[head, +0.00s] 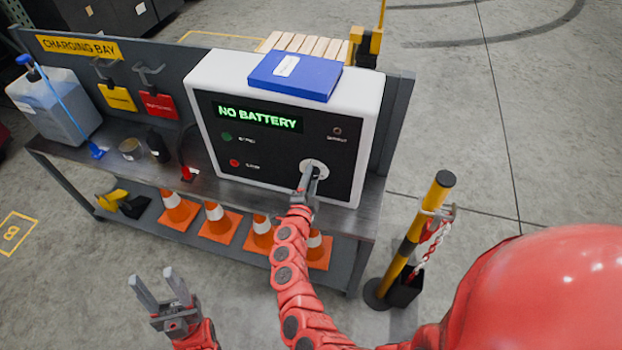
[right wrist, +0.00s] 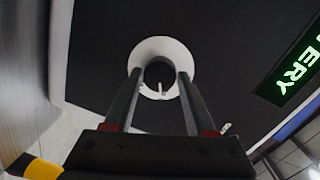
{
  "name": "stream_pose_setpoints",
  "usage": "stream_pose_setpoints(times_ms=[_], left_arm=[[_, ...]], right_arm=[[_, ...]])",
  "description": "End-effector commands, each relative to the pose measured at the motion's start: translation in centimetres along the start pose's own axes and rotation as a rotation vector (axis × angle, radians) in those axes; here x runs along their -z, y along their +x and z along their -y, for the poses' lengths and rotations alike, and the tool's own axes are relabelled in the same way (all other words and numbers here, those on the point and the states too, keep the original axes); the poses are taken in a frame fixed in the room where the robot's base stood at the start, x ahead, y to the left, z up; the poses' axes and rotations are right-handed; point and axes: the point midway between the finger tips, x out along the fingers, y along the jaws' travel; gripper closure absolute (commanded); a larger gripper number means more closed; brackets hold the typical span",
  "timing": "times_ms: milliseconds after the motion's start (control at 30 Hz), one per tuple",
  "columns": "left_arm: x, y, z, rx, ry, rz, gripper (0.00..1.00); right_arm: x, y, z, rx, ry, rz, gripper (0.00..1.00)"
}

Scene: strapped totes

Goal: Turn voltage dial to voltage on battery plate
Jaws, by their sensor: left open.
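The charger (head: 366,100) is a white box with a black front panel, and its green display (head: 258,118) reads "NO BATTERY". The voltage dial sits low right on the panel, a white disc (head: 317,165) partly hidden by my right gripper (head: 314,170). In the right wrist view, a black knob (right wrist: 158,73) with a white pointer mark lies between my right fingertips (right wrist: 159,77) in front of the white disc. Whether the fingers press on the knob is unclear. My left gripper (head: 162,288) is open and empty, low in front of the bench. No battery plate is seen.
A blue flat object (head: 295,74) lies on the charger. The bench (head: 240,192) also holds a jug (head: 55,102) and small cans; orange cones (head: 215,222) stand on its lower shelf. A black-yellow post (head: 418,232) stands at the right.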

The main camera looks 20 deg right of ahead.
Motion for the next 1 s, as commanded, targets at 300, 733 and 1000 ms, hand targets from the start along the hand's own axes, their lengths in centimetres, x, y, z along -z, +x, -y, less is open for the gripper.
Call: stream_pose_setpoints(times_ms=[300,733,1000], left_arm=[[0.0,0.0,0.0,0.0,0.0,0.0,0.5],[-0.2,-1.0,-0.1,0.0,0.0,0.0,0.5],[-0.3,-2.1,-0.1,0.0,0.0,0.0,0.5]], right_arm=[[0.0,0.0,0.0,0.0,0.001,-0.001,0.17],[-0.2,-4.5,-0.4,-0.002,0.003,0.002,0.17],[-0.1,-11.7,-0.3,-0.002,0.001,0.002,0.17]])
